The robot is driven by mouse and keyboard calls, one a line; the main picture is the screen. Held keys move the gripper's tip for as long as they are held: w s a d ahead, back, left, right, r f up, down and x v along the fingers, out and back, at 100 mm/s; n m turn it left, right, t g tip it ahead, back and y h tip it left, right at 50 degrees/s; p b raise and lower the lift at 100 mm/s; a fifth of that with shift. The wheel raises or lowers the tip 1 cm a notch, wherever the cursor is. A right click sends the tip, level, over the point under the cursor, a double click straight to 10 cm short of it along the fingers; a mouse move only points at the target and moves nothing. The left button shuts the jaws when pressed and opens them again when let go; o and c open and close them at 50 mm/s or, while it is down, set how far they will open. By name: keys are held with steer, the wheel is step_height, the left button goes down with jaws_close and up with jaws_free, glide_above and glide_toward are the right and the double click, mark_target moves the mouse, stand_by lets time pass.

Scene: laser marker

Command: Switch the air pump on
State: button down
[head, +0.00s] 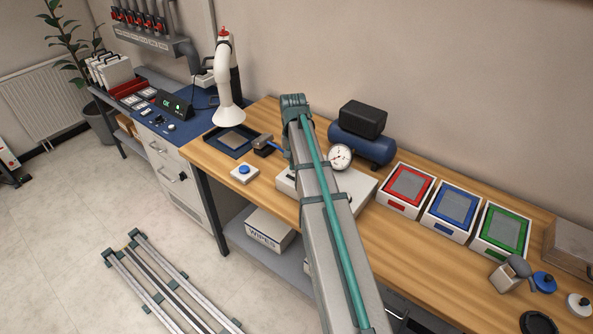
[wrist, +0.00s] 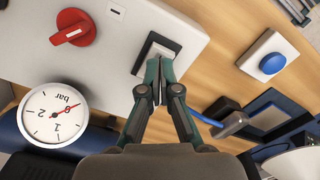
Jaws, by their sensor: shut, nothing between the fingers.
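The air pump, a blue tank (head: 366,148) with a black motor block (head: 363,118) on top, stands at the back of the bench. In front of it is a pale control box (head: 357,187), partly hidden by my arm. The switch's position is unclear.
A blue push button on a white base (head: 243,173) sits left of the box. A nozzle with a blue hose (head: 263,150) and a dark tray (head: 232,141) lie nearby. Red (head: 407,188), blue (head: 450,208) and green (head: 501,230) framed trays stand to the right.

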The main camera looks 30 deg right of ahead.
mark_target(294, 172)
steer(key=shift+f+b, duration=0.5)
steer(key=shift+f, duration=0.65)
stand_by(1.2)
steer(key=shift+r+p, duration=2.35)
steer(key=shift+r, duration=1.2)
